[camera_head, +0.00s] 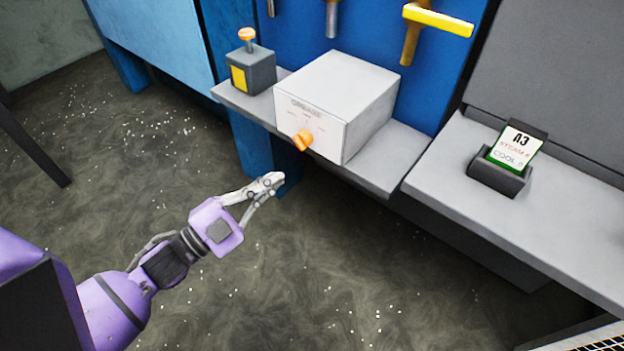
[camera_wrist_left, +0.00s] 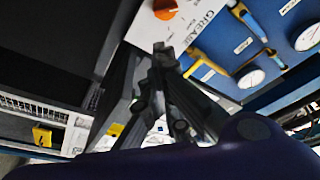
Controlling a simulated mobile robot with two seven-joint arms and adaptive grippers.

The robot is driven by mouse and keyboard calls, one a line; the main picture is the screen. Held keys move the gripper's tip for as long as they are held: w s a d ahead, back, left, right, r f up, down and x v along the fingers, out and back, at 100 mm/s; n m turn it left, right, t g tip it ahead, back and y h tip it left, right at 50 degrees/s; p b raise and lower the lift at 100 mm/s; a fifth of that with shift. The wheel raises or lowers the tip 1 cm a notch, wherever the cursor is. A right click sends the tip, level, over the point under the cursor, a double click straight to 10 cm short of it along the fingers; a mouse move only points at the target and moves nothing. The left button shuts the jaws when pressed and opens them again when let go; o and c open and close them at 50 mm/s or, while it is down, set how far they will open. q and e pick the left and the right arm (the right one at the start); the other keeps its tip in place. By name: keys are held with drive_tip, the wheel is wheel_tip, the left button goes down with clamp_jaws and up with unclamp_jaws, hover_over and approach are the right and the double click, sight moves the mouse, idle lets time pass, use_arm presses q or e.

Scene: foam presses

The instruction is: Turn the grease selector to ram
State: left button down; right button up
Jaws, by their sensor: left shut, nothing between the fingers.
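The grease selector is an orange knob (camera_head: 303,139) low on the front of a white box (camera_head: 350,88) marked GREASE. Small labels sit around the knob, too small to read. My left gripper (camera_head: 275,180) is shut and empty, below and left of the knob and apart from it. In the left wrist view the knob (camera_wrist_left: 165,9) shows at the top, beyond the shut fingertips (camera_wrist_left: 162,48). My right gripper is in neither view.
The box stands on a grey shelf (camera_head: 395,165). A grey block with an orange-topped lever (camera_head: 250,65) stands left of it. A card marked A3 (camera_head: 515,147) sits in a dark holder on the right bench. A yellow handle (camera_head: 438,20) is above. Open floor lies around my left arm.

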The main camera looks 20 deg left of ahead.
sight(302, 140)
use_arm(q)
drive_tip(key=w+d+r+m+h+p, duration=0.1)
drive_tip(key=w+d+r+p, duration=0.1)
drive_tip(key=w+d+r, duration=0.35)
drive_tip(key=w+a+f, duration=0.2)
drive_tip(key=w+f, duration=0.1)
drive_tip(key=f, duration=0.1)
drive_tip(key=shift+f+b, duration=0.3)
drive_tip(key=shift+f, duration=0.1)
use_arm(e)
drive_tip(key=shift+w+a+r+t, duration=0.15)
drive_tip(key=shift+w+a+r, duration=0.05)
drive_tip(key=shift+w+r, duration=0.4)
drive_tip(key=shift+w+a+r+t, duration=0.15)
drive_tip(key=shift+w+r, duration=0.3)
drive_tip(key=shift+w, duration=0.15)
